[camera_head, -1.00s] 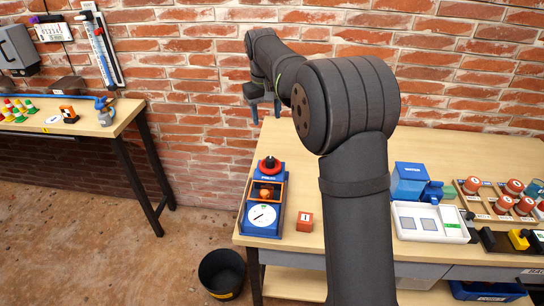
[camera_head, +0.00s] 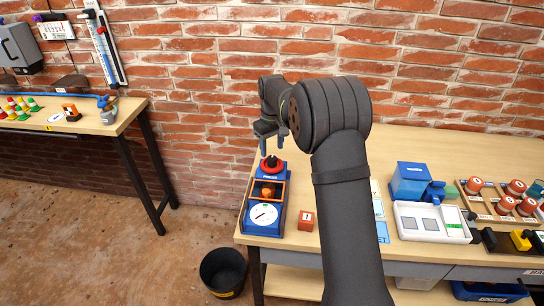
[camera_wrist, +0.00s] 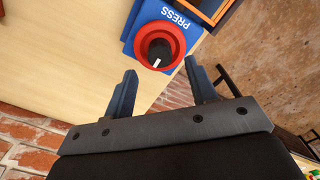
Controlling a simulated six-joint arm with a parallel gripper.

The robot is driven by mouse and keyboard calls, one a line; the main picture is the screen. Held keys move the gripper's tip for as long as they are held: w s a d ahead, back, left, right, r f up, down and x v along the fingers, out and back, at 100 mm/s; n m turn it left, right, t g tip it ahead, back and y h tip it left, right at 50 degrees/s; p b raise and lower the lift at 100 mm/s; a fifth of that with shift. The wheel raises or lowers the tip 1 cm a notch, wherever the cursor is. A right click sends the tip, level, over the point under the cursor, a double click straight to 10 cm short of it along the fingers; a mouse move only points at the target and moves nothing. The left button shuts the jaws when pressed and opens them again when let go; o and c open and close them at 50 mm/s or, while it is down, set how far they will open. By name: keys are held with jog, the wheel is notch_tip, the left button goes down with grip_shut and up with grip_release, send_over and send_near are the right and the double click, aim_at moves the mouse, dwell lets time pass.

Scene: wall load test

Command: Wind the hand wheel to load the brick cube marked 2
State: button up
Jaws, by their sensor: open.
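The blue press (camera_head: 252,226) stands at the left end of the near table. Its red hand wheel (camera_head: 272,165), with a dark hub and a white mark, is on top at the back; it also shows in the wrist view (camera_wrist: 139,50). An orange-red cube (camera_head: 267,193) sits inside the press's orange frame; I cannot read its mark. A white dial (camera_head: 262,216) is at the press's front. Another red cube (camera_head: 306,221) stands on the table right of the press; its mark is too small to read surely. My gripper (camera_head: 272,143) is open and empty, just above the wheel.
A blue box (camera_head: 410,181), a white tray (camera_head: 432,236) and several red weights (camera_head: 515,188) stand to the right. A black bin (camera_head: 223,271) is on the floor. The brick wall is close behind. A second table (camera_head: 100,122) is at the left.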

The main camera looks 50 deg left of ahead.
aim_at(272, 158)
jog(key=shift+f, duration=2.35)
jog(key=c, duration=1)
